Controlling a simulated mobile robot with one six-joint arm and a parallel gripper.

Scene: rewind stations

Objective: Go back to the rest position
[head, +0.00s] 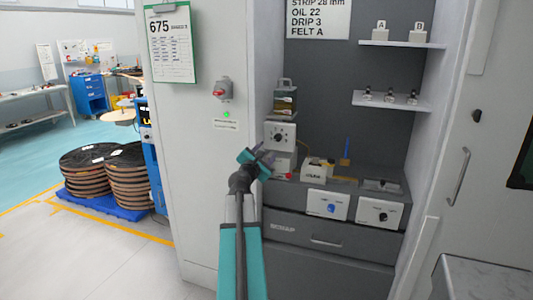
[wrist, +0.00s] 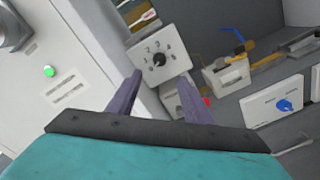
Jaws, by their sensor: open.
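My gripper (head: 264,157) is at the end of my raised teal arm, in front of the open grey cabinet. In the wrist view my gripper (wrist: 158,97) shows two purple fingers spread apart with nothing between them. Beyond the fingers stands a white box with a black dial (wrist: 159,59), which also shows in the head view (head: 280,136). The gripper appears apart from it. A red button (wrist: 207,101) lies just past the right finger. No rest position marker is visible.
The bench holds a small white bin (head: 314,171), a box with a blue knob (head: 327,205) and a box with a black knob (head: 380,212). A red switch (head: 221,91) is on the left cabinet panel. Coil stacks (head: 123,178) stand on the floor left. A grey block (head: 480,279) is front right.

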